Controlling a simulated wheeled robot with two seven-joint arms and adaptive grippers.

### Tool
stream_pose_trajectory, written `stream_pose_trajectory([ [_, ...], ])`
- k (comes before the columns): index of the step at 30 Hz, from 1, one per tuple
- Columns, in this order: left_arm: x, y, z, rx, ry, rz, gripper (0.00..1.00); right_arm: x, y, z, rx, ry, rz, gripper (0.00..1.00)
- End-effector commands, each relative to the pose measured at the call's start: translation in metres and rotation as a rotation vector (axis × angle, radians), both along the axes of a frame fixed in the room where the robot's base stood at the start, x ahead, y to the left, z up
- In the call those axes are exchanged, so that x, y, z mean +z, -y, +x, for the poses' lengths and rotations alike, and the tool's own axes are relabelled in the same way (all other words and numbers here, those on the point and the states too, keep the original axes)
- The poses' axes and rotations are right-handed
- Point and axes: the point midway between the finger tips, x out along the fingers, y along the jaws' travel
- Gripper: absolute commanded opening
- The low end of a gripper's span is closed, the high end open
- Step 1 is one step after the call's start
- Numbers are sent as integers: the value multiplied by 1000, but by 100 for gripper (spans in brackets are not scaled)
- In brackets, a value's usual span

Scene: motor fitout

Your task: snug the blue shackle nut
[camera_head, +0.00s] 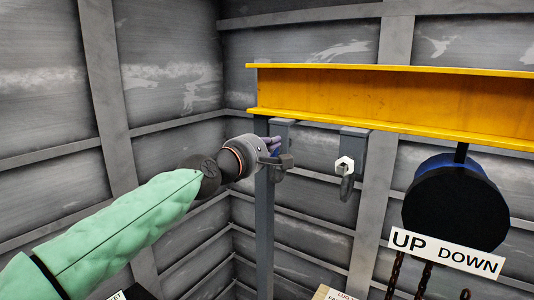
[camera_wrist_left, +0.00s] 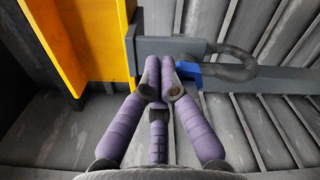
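The blue shackle nut (camera_head: 276,153) is a small patch of blue at the left shackle (camera_head: 285,161), under the yellow beam. It also shows in the left wrist view (camera_wrist_left: 188,69), partly hidden behind my fingers and beside the dark shackle bow (camera_wrist_left: 232,68). My left gripper (camera_head: 268,146) reaches up to this shackle from the left. In the left wrist view its purple fingers (camera_wrist_left: 157,78) are drawn close together right in front of the nut. Whether they touch or hold it is hidden. My right gripper is in neither view.
A yellow beam (camera_head: 390,98) crosses above. A second shackle with a pale hexagonal nut (camera_head: 345,164) hangs to the right. Further right hang a dark round motor (camera_head: 455,205) and an UP DOWN sign (camera_head: 447,253). A grey post (camera_head: 265,235) stands below the left shackle.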

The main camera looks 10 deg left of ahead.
Motion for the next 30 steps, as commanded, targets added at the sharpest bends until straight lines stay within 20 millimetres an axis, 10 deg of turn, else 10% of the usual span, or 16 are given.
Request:
stream_pose_trajectory([
  [30, -7, -4, 2, -1, -3, 1, 0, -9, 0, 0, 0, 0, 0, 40],
])
